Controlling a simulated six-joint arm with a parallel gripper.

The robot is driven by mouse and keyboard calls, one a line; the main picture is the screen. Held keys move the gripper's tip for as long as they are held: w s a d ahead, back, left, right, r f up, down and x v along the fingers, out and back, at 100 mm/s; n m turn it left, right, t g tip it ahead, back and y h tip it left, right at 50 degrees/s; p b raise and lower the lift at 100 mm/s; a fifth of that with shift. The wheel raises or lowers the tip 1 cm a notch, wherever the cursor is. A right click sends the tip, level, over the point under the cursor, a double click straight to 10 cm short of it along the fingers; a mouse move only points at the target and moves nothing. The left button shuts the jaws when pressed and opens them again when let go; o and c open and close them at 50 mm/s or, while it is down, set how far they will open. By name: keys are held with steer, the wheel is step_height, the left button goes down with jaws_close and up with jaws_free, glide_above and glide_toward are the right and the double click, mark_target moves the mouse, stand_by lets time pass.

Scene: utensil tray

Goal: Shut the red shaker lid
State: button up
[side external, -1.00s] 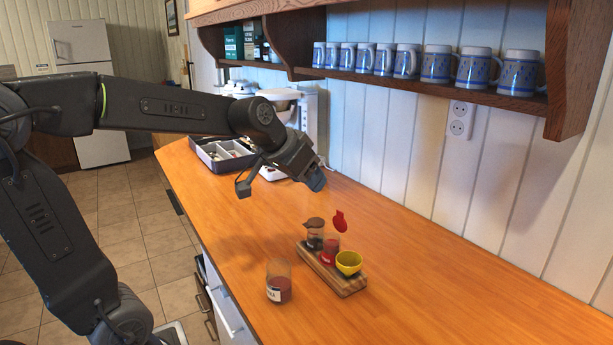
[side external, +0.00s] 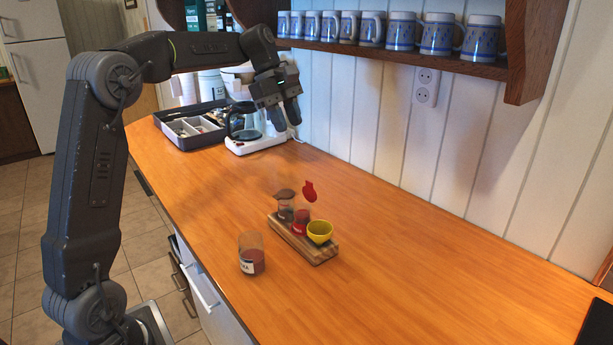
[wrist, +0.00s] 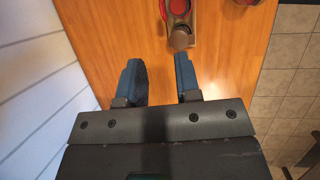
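The red shaker (side external: 301,217) stands on a small wooden board (side external: 319,255). Its red lid (side external: 309,191) is tilted up, open above the jar. In the wrist view the red lid or shaker top (wrist: 178,8) shows at the top edge, partly cut off. A second shaker with a brown lid (side external: 284,194) stands beside it on the board, its lid also seeming raised. My gripper (side external: 289,112) is high above the counter, behind the board and apart from it. In the wrist view my gripper (wrist: 160,80) has its two blue fingers spread with nothing between them.
A glass jar with red contents (side external: 252,256) stands left of the board. A utensil tray (side external: 190,128) and a coffee maker (side external: 246,122) stand at the back.

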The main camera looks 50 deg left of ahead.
mark_target(308, 181)
steer(key=shift+n, duration=0.4)
steer(key=x, duration=1.3)
steer(key=shift+d+f, duration=0.25)
steer(key=shift+f, duration=0.05)
jaws_close()
